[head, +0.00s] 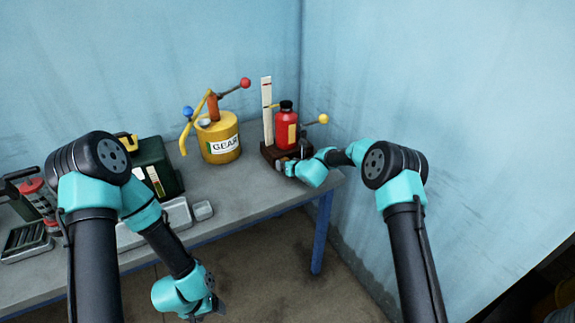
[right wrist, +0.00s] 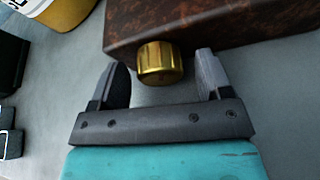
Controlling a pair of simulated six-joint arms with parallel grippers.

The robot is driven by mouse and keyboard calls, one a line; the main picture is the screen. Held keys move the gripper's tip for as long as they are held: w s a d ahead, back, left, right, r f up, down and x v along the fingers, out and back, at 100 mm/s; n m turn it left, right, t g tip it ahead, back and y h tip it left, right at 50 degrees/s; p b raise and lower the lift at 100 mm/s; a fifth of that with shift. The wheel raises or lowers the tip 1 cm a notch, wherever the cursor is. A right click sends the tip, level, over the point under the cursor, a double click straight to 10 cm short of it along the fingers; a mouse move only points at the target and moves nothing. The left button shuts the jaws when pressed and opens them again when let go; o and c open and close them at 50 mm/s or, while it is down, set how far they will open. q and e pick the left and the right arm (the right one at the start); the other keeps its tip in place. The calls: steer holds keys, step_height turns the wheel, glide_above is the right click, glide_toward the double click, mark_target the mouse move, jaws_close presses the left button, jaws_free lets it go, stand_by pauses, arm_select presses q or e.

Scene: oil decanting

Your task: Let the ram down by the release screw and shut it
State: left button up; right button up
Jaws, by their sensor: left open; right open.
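The red bottle jack (head: 286,130) stands on a dark brown base (head: 267,153) at the right end of the bench, beside a white upright scale (head: 267,110). A lever with a yellow knob (head: 323,118) sticks out to its right. In the right wrist view the brass release screw (right wrist: 159,63) projects from the side of the brown base (right wrist: 215,22). My right gripper (right wrist: 164,75) is open, its fingers on either side of the screw with gaps visible. My left gripper (head: 207,308) is open and empty, low in front of the bench.
A yellow can marked GEAR (head: 219,140) stands left of the jack. A dark green box (head: 158,168), a small pale block (head: 203,210) and a rack (head: 25,240) are further left. Bare bench (head: 235,190) lies in front of the can. Blue walls close off the back and right.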

steer(key=shift+c, duration=0.3)
steer(key=c, duration=0.9)
steer(key=shift+o, duration=0.2)
steer(key=shift+s+a+n+t+h, duration=0.1)
steer(key=shift+n+t+h, duration=0.4)
steer(key=shift+n+h, duration=0.85)
steer(key=shift+n+y, duration=0.25)
steer(key=o, duration=0.9)
steer(key=v, duration=1.7)
steer(key=shift+s, duration=0.15)
